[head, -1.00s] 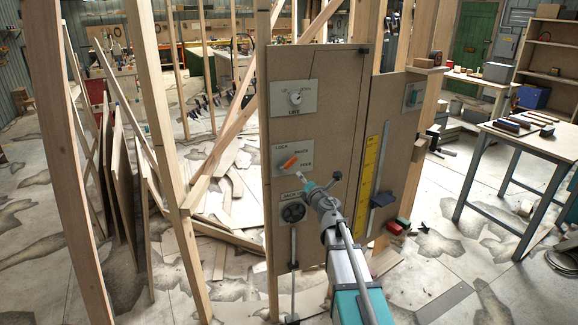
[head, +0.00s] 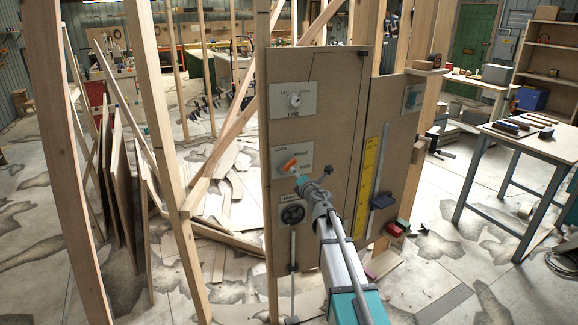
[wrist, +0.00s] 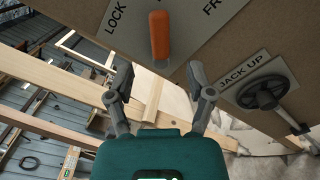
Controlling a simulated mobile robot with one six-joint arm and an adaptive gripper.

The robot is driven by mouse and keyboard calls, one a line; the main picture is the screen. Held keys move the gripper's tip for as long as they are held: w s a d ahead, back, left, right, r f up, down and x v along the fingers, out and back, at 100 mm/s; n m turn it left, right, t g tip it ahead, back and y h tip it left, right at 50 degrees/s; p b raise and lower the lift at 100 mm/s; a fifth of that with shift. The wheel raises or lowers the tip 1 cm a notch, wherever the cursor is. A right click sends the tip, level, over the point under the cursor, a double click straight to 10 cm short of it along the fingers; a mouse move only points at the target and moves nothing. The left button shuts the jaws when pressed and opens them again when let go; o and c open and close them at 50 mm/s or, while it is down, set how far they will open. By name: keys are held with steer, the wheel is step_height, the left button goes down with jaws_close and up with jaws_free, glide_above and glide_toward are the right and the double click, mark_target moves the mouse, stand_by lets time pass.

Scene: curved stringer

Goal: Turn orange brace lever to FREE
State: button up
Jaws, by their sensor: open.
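The orange brace lever (head: 289,165) sits on a pale plate (head: 283,158) marked LOCK, BRACE and FREE on the upright board. In the wrist view the lever (wrist: 159,38) points between the words LOCK and FREE, close in front of my gripper. My gripper (wrist: 160,78) is open, its two dark fingers apart and short of the lever, one to each side of it. In the head view my gripper (head: 303,181) is just below and right of the lever, and my wrist hides part of the board.
A yellow scale (head: 368,175) with a dark slider (head: 382,201) stands to the right. Wooden studs (head: 165,150) rise at the left.

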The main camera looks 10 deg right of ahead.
mark_target(290, 166)
steer(key=w, duration=0.2)
steer(key=w+a, duration=0.1)
steer(key=w, duration=0.5)
steer(key=shift+a, duration=0.25)
jaws_close()
steer(key=shift+a, duration=0.3)
steer(key=shift+d, duration=0.15)
